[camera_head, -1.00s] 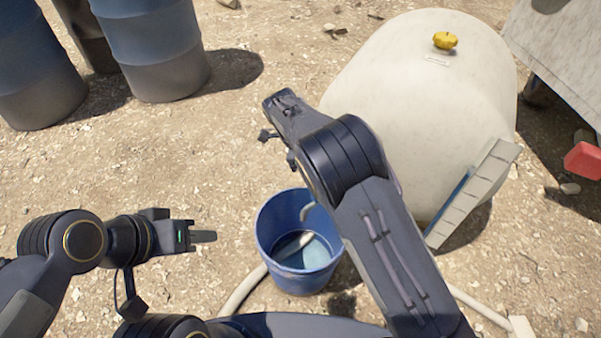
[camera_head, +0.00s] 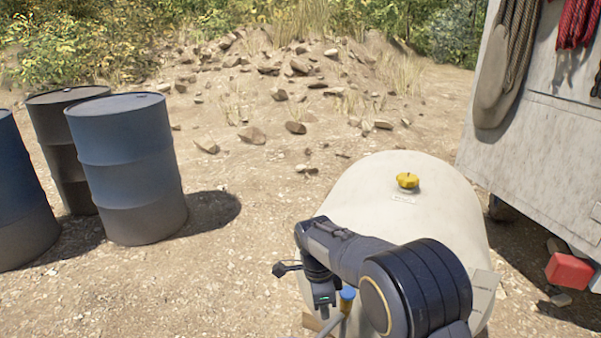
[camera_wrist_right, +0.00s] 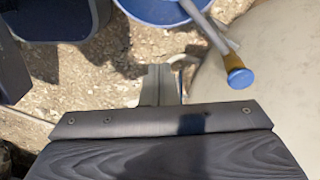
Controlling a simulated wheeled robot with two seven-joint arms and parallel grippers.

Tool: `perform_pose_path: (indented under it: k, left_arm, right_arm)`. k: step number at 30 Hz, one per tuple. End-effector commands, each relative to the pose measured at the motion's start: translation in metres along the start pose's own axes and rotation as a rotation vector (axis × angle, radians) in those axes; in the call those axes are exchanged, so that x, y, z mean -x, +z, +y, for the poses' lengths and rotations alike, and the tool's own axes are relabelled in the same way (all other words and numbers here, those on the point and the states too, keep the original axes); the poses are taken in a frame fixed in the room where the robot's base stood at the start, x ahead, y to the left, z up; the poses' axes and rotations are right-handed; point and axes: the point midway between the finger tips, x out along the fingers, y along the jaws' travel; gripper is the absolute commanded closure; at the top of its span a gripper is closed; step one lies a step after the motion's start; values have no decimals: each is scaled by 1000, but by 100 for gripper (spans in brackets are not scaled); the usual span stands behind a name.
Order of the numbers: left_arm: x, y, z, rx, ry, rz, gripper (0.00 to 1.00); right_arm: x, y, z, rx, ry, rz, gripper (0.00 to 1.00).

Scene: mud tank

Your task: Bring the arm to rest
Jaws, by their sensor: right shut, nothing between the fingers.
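My right arm reaches in from the bottom right of the head view and bends at a dark elbow. My right gripper (camera_head: 324,305) hangs down in front of the cream tank (camera_head: 420,215). In the right wrist view its fingers (camera_wrist_right: 162,86) are shut and empty. The tank has a yellow cap (camera_head: 407,181) on top. A blue-capped pipe end (camera_head: 347,293) is beside the gripper in the head view; it also shows in the right wrist view (camera_wrist_right: 238,76), apart from the fingers. My left gripper is not in view.
A blue bucket (camera_wrist_right: 166,10) shows at the top of the right wrist view. Blue drums (camera_head: 130,168) stand at the left. A pale panelled structure (camera_head: 535,130) with hanging ropes is at the right, with a red block (camera_head: 569,270) below.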

Motion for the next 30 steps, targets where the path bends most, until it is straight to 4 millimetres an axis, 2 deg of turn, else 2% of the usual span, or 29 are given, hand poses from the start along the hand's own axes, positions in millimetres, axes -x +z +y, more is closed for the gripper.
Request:
perform_pose_path:
  k: [1,3,8,12,16,21,30]
  left_arm:
    - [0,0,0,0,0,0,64]
    - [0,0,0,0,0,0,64]
    - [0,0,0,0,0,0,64]
    - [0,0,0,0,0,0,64]
    - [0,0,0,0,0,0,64]
    - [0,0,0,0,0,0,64]
    - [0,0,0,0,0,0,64]
  right_arm:
    - [15,-24,13,45,-10,-75,100]
    - [30,-48,32,136,-36,-157,100]
    - [59,-92,83,352,-160,-300,100]
    - [77,-121,135,548,-318,-352,100]
    - [86,-136,186,731,-481,-329,100]
    - [84,-142,240,937,-645,-220,100]
    - [65,-136,292,1166,-772,2,100]
